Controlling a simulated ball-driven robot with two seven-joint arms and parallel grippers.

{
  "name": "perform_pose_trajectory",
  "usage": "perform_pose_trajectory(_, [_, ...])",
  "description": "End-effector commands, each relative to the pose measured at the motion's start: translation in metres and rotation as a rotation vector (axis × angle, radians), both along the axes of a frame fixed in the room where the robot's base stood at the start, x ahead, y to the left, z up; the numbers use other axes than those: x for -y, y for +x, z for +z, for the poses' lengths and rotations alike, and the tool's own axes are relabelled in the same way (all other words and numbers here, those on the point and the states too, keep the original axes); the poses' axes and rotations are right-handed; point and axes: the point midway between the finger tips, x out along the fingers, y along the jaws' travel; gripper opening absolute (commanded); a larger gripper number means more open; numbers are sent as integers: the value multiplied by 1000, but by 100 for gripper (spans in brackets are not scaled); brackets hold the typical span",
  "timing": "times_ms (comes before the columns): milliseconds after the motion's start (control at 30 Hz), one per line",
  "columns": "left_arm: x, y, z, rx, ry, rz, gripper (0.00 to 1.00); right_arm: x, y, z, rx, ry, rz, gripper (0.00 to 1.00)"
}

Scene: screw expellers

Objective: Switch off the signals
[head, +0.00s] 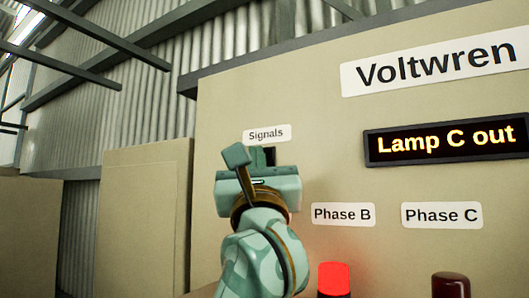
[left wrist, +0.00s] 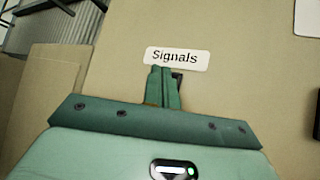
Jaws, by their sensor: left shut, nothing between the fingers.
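The Signals label (head: 267,134) is on the beige panel, and it also shows in the left wrist view (left wrist: 177,58). Just below it is a small dark switch (head: 269,156), mostly hidden by my left gripper (head: 257,157). In the left wrist view a dark bit of the switch (left wrist: 178,79) shows to the right of the fingertips (left wrist: 162,71). The left fingers are shut with nothing between them, close to the switch. I cannot tell whether they touch it or which way it is set. My right gripper is not in view.
A Voltwren sign (head: 437,66) and a display (head: 446,140) reading "Lamp C out" are at right. Below the Phase B label (head: 343,214) a red lamp (head: 334,279) is lit. Below the Phase C label (head: 441,215) a lamp (head: 450,286) is dark. Beige boxes (head: 143,220) stand left.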

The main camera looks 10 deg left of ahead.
Motion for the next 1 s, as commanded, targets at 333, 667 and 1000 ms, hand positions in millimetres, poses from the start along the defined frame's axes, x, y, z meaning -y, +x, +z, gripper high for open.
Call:
perform_pose_trajectory(333, [1,3,1,0,0,0,0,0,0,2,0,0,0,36])
perform_pose_trajectory(667, [2,6,1,-1,0,0,0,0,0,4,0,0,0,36])
perform_pose_trajectory(1000, [4,9,2,-1,-1,-1,0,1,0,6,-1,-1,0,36])
